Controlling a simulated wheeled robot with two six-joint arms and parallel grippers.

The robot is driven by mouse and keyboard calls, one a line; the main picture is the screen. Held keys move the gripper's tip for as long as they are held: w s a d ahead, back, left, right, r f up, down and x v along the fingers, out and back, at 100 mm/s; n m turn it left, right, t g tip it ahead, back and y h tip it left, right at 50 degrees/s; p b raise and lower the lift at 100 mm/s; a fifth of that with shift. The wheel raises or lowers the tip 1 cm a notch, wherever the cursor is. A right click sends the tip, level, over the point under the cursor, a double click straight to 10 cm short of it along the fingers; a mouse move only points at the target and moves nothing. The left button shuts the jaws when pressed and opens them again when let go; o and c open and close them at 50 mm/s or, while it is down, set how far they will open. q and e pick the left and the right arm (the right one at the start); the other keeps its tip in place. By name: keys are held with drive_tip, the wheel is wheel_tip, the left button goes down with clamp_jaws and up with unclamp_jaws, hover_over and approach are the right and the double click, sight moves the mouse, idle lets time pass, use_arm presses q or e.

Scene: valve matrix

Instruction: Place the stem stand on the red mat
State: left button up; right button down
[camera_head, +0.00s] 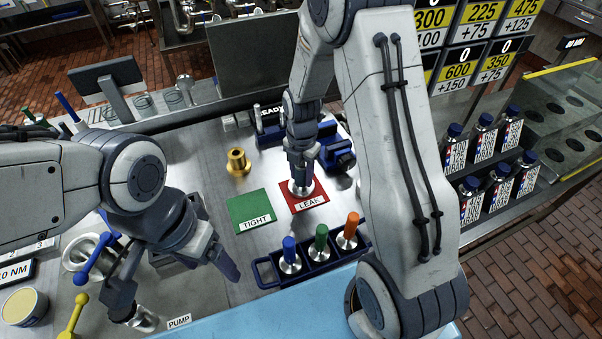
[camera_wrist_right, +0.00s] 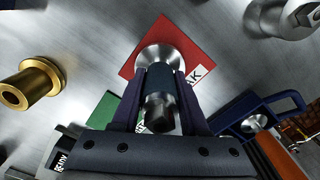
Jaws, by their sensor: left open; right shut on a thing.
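The red mat (camera_head: 290,195), labelled LEAK, lies on the metal bench; it also shows in the right wrist view (camera_wrist_right: 190,40). The stem stand has a round silver base (camera_head: 302,188) and a dark stem (camera_wrist_right: 160,80). Its base is over the red mat and looks to be resting on it, upright; a small gap cannot be ruled out. My right gripper (camera_head: 302,165) is shut on the stem from above, with one finger on each side in the wrist view (camera_wrist_right: 160,108). My left gripper (camera_head: 175,285) is open and empty over the bench at the lower left.
A green mat (camera_head: 254,209) labelled TIGHT lies left of the red mat. A blue rack (camera_head: 268,272) with blue, green and orange-topped stands is in front. A brass flanged part (camera_head: 238,163) stands behind the green mat. A blue vise (camera_head: 338,155) is close behind my right gripper.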

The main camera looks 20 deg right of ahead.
drive_tip(key=shift+f, duration=0.2)
drive_tip(key=shift+c, duration=2.1)
unclamp_jaws()
drive_tip(key=shift+r, duration=0.15)
